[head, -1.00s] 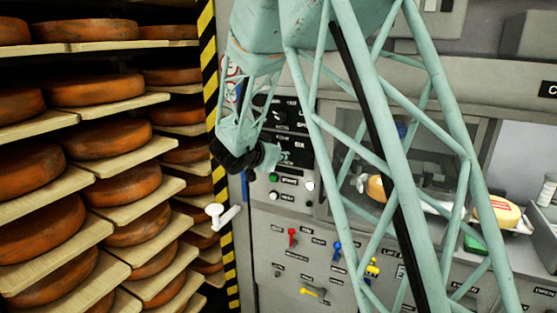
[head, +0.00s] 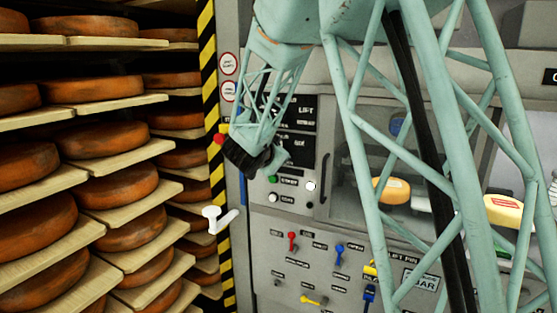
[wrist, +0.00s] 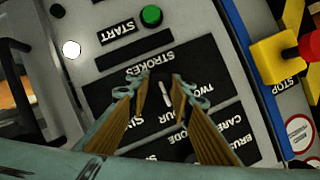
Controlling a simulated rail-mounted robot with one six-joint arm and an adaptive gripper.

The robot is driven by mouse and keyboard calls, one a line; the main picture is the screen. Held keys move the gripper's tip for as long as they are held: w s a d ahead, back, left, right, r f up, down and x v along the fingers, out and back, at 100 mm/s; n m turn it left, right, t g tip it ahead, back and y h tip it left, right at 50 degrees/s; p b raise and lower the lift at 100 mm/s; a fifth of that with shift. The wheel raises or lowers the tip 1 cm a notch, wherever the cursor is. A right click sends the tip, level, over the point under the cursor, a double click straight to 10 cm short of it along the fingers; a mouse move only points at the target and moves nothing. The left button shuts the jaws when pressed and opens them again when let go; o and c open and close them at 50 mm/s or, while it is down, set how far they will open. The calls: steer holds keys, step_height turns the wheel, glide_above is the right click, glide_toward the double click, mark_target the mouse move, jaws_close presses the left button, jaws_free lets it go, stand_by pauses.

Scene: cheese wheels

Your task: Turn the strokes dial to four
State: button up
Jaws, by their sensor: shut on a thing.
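The strokes dial (wrist: 161,88) is a dark knob with a white mark, on a black plate labelled STROKES, upside down in the wrist view. The labels TWO and SIX lie to its right and left. A partly hidden label ending in OUR is below it, and the white mark points down toward that label. My gripper (wrist: 160,94) has its ribbed fingers on both sides of the knob, shut on it. In the head view my gripper (head: 258,160) is against the upper left control panel and hides the dial.
A green START button (wrist: 151,15) and a white button (wrist: 71,49) are near the dial. A red emergency knob on a yellow box (wrist: 280,58) is at the right in the wrist view. Shelves of cheese wheels (head: 118,184) stand left. A white handle (head: 220,217) juts out below.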

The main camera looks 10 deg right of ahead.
steer(key=shift+b, duration=0.4)
stand_by(0.3)
steer(key=o, duration=0.8)
steer(key=shift+o, duration=0.2)
steer(key=shift+s, duration=0.1)
steer(key=v, duration=1.1)
steer(key=shift+s+r, duration=0.15)
steer(key=shift+s, duration=0.2)
steer(key=shift+a, duration=0.15)
